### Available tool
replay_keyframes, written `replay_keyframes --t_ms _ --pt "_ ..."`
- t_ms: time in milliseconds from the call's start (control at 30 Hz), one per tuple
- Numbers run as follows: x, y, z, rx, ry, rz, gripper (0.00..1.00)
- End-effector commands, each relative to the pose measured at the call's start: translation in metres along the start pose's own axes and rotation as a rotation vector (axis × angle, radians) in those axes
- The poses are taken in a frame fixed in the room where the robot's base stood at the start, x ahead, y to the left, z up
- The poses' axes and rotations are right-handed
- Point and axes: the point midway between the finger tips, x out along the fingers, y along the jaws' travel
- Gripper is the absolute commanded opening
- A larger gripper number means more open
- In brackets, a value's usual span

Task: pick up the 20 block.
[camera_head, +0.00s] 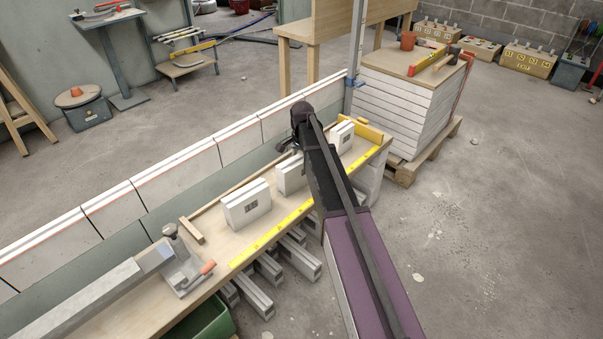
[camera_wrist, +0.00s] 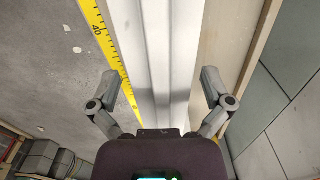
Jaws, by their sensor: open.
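Three pale blocks with small dark labels stand upright on the wooden bench: a left block (camera_head: 247,205), a middle block (camera_head: 290,177) partly behind my arm, and a right block (camera_head: 345,135). The labels are too small to read, so I cannot tell which is the 20 block. My gripper (camera_head: 286,146) is over the bench near the middle block, mostly hidden by my arm. In the wrist view my gripper (camera_wrist: 161,84) is open, its fingers apart on either side of a white, ridged block top (camera_wrist: 152,50). I cannot see contact.
A yellow rule (camera_head: 270,238) runs along the bench's front edge and shows in the wrist view (camera_wrist: 106,45). A wooden strip (camera_head: 225,200) and a low panelled wall (camera_head: 190,170) lie behind the blocks. A metal clamp (camera_head: 185,262) stands at left.

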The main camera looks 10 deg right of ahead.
Motion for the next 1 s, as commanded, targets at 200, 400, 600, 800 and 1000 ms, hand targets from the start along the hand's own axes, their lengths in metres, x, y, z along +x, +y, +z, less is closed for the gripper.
replay_keyframes --t_ms 200,400,600,800,1000 --pt "0.0004 0.0001 -0.0002 0.0 0.0 0.0 1.0" --pt "0.0004 0.0002 -0.0003 0.0 0.0 0.0 1.0" --pt "0.0004 0.0002 -0.0004 0.001 0.0 0.0 0.94" --pt "0.0004 0.0004 -0.0005 0.001 0.0 0.0 0.35" --pt "0.0002 0.0008 -0.0006 0.001 0.0 0.001 0.1"
